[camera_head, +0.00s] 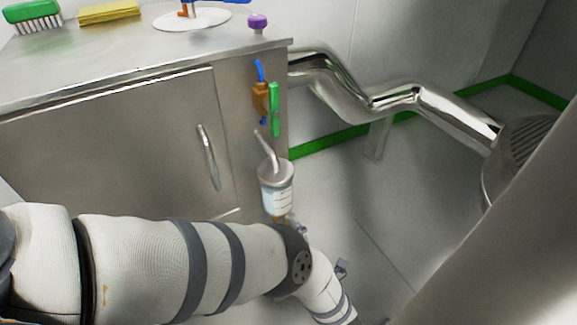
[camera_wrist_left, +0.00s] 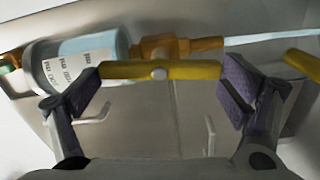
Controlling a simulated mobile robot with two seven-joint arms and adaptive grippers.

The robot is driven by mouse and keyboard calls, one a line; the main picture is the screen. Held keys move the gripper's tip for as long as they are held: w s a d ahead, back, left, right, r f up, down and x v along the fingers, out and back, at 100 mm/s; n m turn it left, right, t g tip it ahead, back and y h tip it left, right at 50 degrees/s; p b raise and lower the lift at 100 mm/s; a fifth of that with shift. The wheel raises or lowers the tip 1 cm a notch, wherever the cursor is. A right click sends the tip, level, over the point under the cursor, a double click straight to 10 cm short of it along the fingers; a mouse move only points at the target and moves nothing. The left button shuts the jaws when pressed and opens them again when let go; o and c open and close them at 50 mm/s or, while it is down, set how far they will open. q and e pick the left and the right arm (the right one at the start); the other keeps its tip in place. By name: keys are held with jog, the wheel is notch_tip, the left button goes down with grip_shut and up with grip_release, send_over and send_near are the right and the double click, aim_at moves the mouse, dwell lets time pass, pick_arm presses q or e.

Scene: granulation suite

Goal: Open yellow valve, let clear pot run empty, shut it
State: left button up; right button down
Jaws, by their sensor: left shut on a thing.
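The clear pot (camera_head: 276,198) hangs upright at the cabinet's side, with a metal lid, a white label and pale blue contents. In the left wrist view the pot (camera_wrist_left: 98,55) lies sideways, with an orange-brown valve body (camera_wrist_left: 170,48) at its outlet. The yellow valve lever (camera_wrist_left: 195,70) lies along the outlet line. My left gripper (camera_wrist_left: 160,88) is shut on this lever, one dark pad at each end. A pale bluish strand (camera_wrist_left: 272,38) extends beyond the outlet; I cannot tell whether it is liquid or tube. My left arm hides the lever in the head view. My right gripper is out of view.
A steel cabinet (camera_head: 110,140) with a door handle (camera_head: 208,157) stands at left. A blue, brown and green fitting (camera_head: 266,95) is above the pot. A shiny pipe (camera_head: 400,95) runs right to a steel vessel (camera_head: 515,145).

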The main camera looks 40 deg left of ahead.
pick_arm(q)
jog(key=shift+w+n, duration=0.1)
jog(key=shift+n, duration=0.4)
jog(key=o, duration=0.9)
jog(key=shift+c, duration=0.2)
jog(key=v, duration=1.2)
